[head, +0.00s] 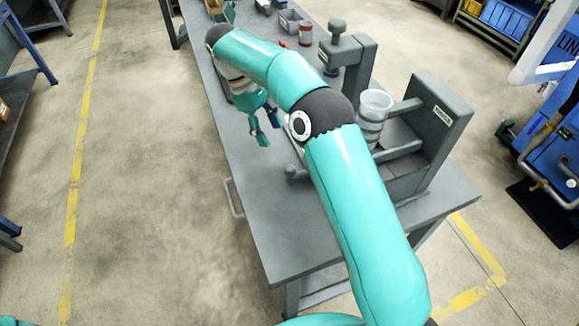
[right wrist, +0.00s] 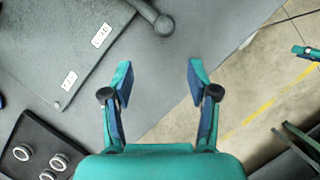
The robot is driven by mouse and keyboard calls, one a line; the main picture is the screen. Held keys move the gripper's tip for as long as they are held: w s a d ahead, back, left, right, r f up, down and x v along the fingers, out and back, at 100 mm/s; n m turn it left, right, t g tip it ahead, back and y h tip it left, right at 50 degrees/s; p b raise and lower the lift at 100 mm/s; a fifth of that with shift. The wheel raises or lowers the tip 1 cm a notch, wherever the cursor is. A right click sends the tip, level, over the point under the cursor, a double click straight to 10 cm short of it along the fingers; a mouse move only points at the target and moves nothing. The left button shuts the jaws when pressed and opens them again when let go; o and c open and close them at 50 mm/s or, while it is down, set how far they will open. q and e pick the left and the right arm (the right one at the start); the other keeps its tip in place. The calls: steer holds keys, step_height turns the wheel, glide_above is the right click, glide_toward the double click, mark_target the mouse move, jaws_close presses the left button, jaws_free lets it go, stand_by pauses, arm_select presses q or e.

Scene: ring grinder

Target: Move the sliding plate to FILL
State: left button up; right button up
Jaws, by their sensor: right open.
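My right gripper (head: 264,128) hangs open and empty over the left part of the grey bench. In the right wrist view its two fingers (right wrist: 160,78) are spread with nothing between them. In the head view a knob (head: 292,173) sticks out left of the grinder (head: 440,125), whose sliding plate is largely hidden behind my right arm.
A clear ribbed cup (head: 374,112) stands at the grinder. A grey press-like stand (head: 358,65), a red-and-grey can (head: 305,34) and a grey bin (head: 290,20) are farther back. A dark tray (right wrist: 30,135) holds several rings. The bench's front corner is bare.

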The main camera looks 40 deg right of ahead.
mark_target(289, 167)
steer(key=x, duration=1.3)
steer(key=shift+w+d+f, duration=0.1)
steer(key=shift+f, duration=0.1)
steer(key=shift+r, duration=0.1)
steer(key=c, duration=0.9)
jaws_close()
steer(key=shift+d, duration=0.1)
